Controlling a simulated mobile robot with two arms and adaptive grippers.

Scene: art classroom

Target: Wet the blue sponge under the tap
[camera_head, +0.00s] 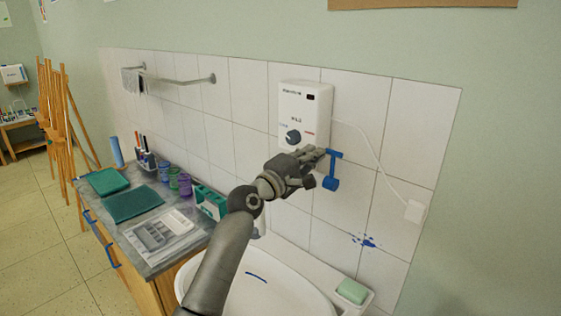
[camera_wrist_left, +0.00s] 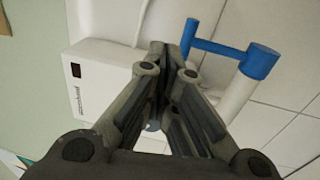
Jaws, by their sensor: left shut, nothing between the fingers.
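My left gripper (camera_head: 322,155) is shut and empty, in front of the lower part of the white wall heater. Its closed fingers also show in the left wrist view (camera_wrist_left: 172,60). A blue lever handle (camera_head: 332,178) is close to the fingertips in the head view; I cannot tell whether they touch. In the left wrist view the blue handle (camera_wrist_left: 258,61) lies beyond and to the right of the fingers, on a white spout-like tube (camera_wrist_left: 238,97). The white basin (camera_head: 310,290) is below, partly hidden by my arm. I cannot make out a blue sponge. My right gripper is out of view.
The white heater (camera_head: 316,100) with a dial is on the tiled wall, with a cable to a socket (camera_head: 414,211). A green block (camera_head: 351,291) lies at the basin's right.

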